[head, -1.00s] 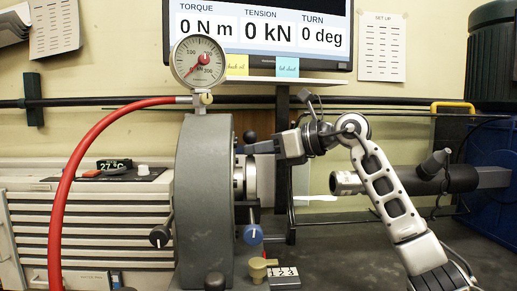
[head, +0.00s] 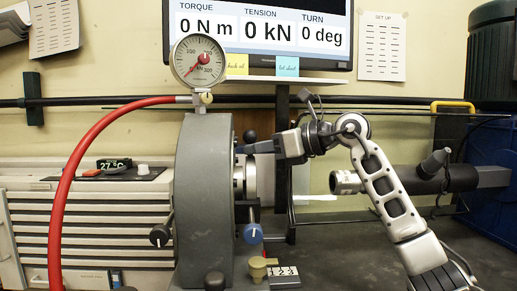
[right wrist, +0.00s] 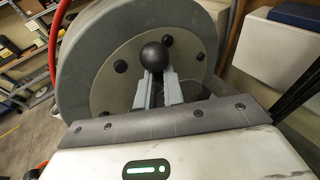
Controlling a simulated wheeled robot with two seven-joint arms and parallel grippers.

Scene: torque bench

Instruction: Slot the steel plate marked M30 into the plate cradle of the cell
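The grey cell (head: 205,200) stands upright left of centre, with a bright steel ring part (head: 250,182) on its right side. My right gripper (head: 240,149) reaches in from the right, its fingers pointing left at the cell's upper right face. In the right wrist view its two fingers (right wrist: 158,92) stand a small gap apart in front of the cell face (right wrist: 110,95). A black ball knob (right wrist: 154,55) sits at their tips; whether they grip anything is unclear. I cannot make out a plate marked M30 or the cradle's slot. My left gripper is out of view.
A dial gauge (head: 199,60) with a red hose (head: 75,160) tops the cell. A blue knob (head: 253,233) and a tan knob (head: 259,268) sit low near the cell. A dark cylindrical tool (head: 450,178) lies behind my right arm. The bench at right is mostly clear.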

